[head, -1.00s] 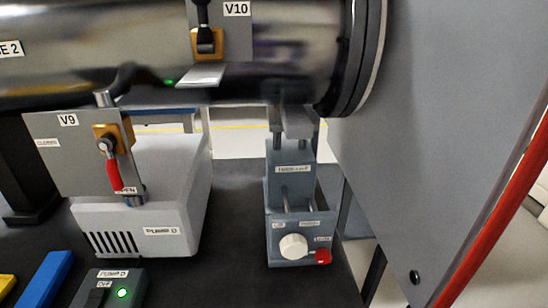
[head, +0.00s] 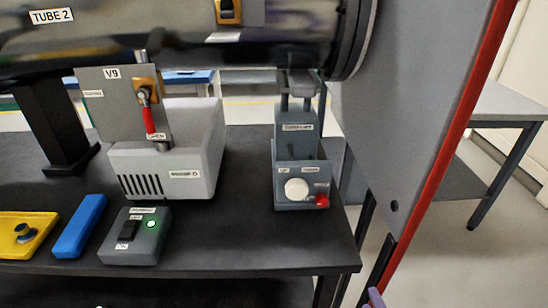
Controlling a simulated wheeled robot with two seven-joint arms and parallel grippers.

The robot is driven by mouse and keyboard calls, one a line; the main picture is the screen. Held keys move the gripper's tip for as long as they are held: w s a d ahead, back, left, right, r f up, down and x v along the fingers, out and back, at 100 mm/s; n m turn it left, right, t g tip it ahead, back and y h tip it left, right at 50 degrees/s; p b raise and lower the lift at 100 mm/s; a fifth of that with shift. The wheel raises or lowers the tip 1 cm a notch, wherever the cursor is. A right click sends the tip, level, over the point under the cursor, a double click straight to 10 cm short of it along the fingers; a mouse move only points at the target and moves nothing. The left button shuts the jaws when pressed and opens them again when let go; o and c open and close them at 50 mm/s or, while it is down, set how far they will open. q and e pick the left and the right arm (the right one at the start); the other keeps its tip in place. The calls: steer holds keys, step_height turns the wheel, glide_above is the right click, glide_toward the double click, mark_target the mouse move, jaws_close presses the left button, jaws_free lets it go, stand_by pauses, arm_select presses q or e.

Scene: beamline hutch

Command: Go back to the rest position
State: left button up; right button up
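Neither gripper can be made out in the head view. A small purple piece (head: 375,298) shows at the bottom edge, right of the table; I cannot tell what it belongs to. On the black table (head: 290,248) stand a white pump (head: 180,150) and a grey control box (head: 140,235) with a lit green lamp. The V9 valve plate (head: 110,95), with its red-tipped handle (head: 150,120) pointing down, is in front of the pump's upper part. A grey lift stand (head: 300,150) with a white knob and a red knob is under the tube's right end.
The metal tube (head: 180,35) marked TUBE 2 crosses the top. A large grey panel (head: 420,110) with a red edge stands at the right. A blue block (head: 80,227) and a yellow tray (head: 25,235) lie at the table's left. Open floor and another table (head: 510,102) are beyond the panel.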

steer(key=s+d+f+n+g+h, duration=0.1)
steer(key=s+d+f+n+g, duration=0.35)
steer(key=d+f+n, duration=0.35)
steer(key=s+d+f+n+g+h, duration=0.2)
steer(key=s+d+f+n+g, duration=0.3)
steer(key=f, duration=0.4)
steer(key=s+d+f+n+g+h, duration=0.25)
steer(key=s+d, duration=0.25)
steer(key=s, duration=0.4)
steer(key=s+d+f+n+g+h, duration=0.1)
steer(key=s+d+n+g, duration=0.25)
steer(key=s+d, duration=0.35)
steer(key=s+d+f+n+g+h, duration=0.2)
steer(key=s+d+g, duration=0.15)
steer(key=s, duration=0.65)
arm_select(q)
steer(key=shift+d+r+p, duration=0.1)
steer(key=shift+r+p, duration=1.85)
arm_select(e)
steer(key=a+f+m+y, duration=0.2)
steer(key=a+y, duration=0.3)
steer(key=a, duration=1.9)
steer(key=shift+s+a+f+t, duration=0.4)
steer(key=shift+f, duration=0.25)
